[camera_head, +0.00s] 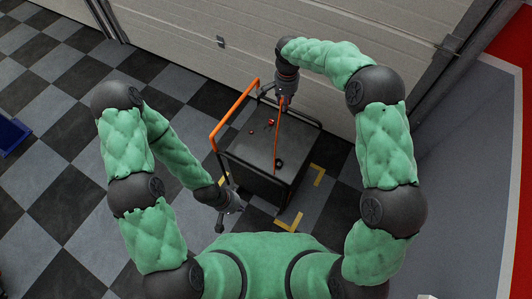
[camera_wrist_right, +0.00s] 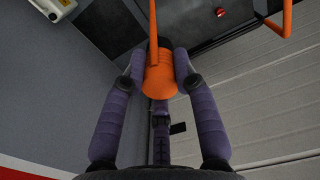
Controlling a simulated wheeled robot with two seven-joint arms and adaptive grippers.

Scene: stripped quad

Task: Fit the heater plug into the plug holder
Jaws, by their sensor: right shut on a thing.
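The orange heater plug (camera_wrist_right: 160,84) is between the fingers of my right gripper (camera_wrist_right: 162,66) in the right wrist view, and they are shut on it. An orange cable (camera_head: 277,142) runs from that plug down over the black top of a cart (camera_head: 258,150) in the head view. My right gripper (camera_head: 284,100) is above the cart's far side. My left gripper (camera_head: 232,203) is low beside the cart's near left corner, apart from the plug; its fingers are too small to read. I cannot tell which fitting is the plug holder.
A small dark round fitting (camera_head: 279,164) and a small red part (camera_head: 270,122) are on the cart top. An orange handle bar (camera_head: 232,112) rises at the cart's left. A ribbed garage door (camera_head: 210,40) stands close behind.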

